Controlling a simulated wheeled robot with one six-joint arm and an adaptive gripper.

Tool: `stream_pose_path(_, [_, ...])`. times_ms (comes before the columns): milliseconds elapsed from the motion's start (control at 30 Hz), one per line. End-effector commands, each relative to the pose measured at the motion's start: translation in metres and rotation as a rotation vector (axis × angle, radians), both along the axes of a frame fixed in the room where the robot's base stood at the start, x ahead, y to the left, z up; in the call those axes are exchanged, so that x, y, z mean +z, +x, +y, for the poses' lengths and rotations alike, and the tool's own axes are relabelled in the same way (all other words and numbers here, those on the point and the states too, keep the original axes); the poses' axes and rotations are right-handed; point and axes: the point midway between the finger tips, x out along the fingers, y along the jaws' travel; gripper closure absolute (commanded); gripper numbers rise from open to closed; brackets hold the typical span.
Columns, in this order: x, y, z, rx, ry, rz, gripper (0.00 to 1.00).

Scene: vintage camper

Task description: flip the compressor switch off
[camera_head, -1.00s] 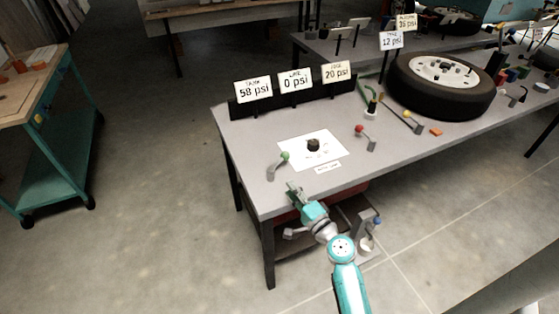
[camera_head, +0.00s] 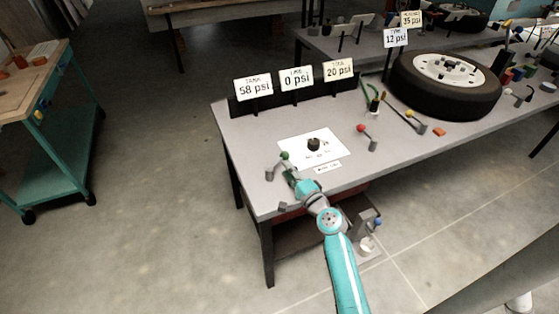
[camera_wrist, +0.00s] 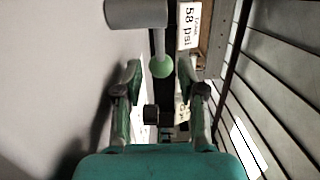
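No label that I can read names the compressor switch. A lever with a green ball (camera_head: 284,156) and a grey base (camera_head: 269,175) stands at the table's left front. My gripper (camera_head: 288,173) is just in front of this green ball. In the wrist view my gripper (camera_wrist: 158,75) is open and the green ball (camera_wrist: 160,68) appears between its fingertips; I cannot tell whether they touch it. The lever's grey cylinder (camera_wrist: 136,12) is at the top. A dark knob (camera_head: 314,144) on a white sheet stands to the right; it also shows in the wrist view (camera_wrist: 151,113).
Signs reading 58 psi (camera_head: 253,88), 0 psi (camera_head: 297,77) and 20 psi (camera_head: 338,69) stand behind. A red-ball lever (camera_head: 362,128) is right of the sheet, and a tire (camera_head: 445,108) lies farther right. A small grey block (camera_head: 283,206) is near the front edge.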

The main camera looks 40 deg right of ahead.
Motion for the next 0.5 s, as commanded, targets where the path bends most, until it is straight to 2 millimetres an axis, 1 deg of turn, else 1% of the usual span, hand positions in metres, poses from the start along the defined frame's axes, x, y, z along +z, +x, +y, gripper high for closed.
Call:
stream_pose_path(33, [0.001,0.01,-0.001,0.001,-0.001,-0.002,0.6])
stream_pose_path(200, [0.0,0.037,-0.005,0.001,0.0,-0.001,0.6])
stream_pose_path(400, [0.001,0.054,-0.008,0.0,0.0,-0.001,0.6])
stream_pose_path(500, [0.0,0.058,-0.008,0.0,0.0,0.0,0.6])
